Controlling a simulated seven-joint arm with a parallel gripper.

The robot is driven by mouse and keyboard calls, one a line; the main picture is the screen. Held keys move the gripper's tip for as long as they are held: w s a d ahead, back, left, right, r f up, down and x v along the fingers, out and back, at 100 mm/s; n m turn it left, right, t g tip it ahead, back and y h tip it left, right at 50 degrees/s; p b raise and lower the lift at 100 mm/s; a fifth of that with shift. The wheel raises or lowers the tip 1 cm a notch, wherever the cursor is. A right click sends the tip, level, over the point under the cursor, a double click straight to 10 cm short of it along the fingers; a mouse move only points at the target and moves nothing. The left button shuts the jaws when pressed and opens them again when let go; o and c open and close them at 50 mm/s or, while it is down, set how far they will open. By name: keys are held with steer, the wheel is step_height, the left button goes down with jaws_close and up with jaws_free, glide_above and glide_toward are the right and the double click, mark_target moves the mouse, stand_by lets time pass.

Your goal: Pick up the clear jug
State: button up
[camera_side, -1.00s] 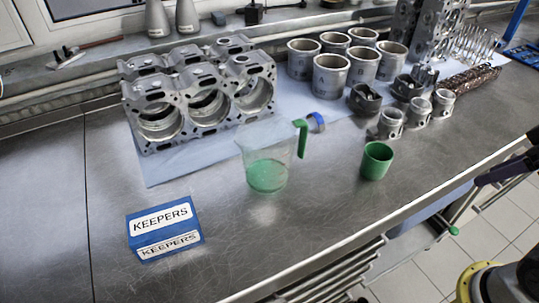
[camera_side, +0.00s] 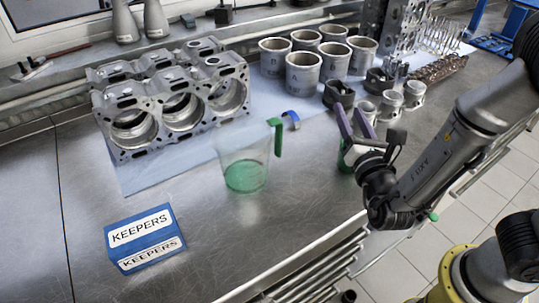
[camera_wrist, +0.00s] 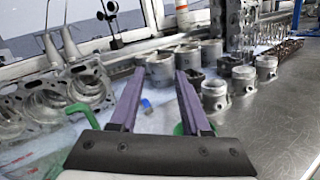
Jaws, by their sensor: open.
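The clear jug (camera_side: 243,165) stands upright on the steel bench in the side view, with green liquid low inside and a green handle on its right. In the wrist view its green handle (camera_wrist: 82,117) shows at the lower left, partly hidden behind my gripper's dark body. My gripper (camera_side: 354,122) is open and empty, to the right of the jug and apart from it. Its two purple fingers (camera_wrist: 155,85) point forward with a wide gap. The green cup (camera_side: 343,160) is mostly hidden behind my gripper in the side view.
A blue KEEPERS box (camera_side: 145,238) sits at the front left. An engine block (camera_side: 170,97) lies behind the jug on a pale sheet. Several grey cylinder liners (camera_side: 302,72) and pistons (camera_side: 391,104) stand at the back right. A blue ring (camera_side: 292,120) lies behind the handle.

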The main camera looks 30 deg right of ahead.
mark_target(282, 142)
steer(key=s+a+f+n+y, duration=0.1)
steer(key=a+f+n+y, duration=0.1)
steer(key=a+f, duration=0.1)
steer(key=s+a+f+n+y, duration=0.1)
steer(key=a+f+n+y, duration=0.1)
steer(key=a+f+n, duration=0.1)
steer(key=s+a+f+n+t+y, duration=0.1)
steer(key=a+f+n+y, duration=0.1)
steer(key=a, duration=0.3)
steer(key=shift+s+f+n+y, duration=0.25)
steer(key=shift+f+n+y, duration=0.05)
steer(key=shift+f+y, duration=0.3)
steer(key=shift+w+a+r, duration=0.1)
steer(key=shift+w, duration=0.05)
steer(key=w, duration=0.9)
steer(key=w+d, duration=0.1)
steer(key=w, duration=0.3)
steer(key=shift+w, duration=0.25)
jaws_close()
steer(key=shift+r, duration=0.1)
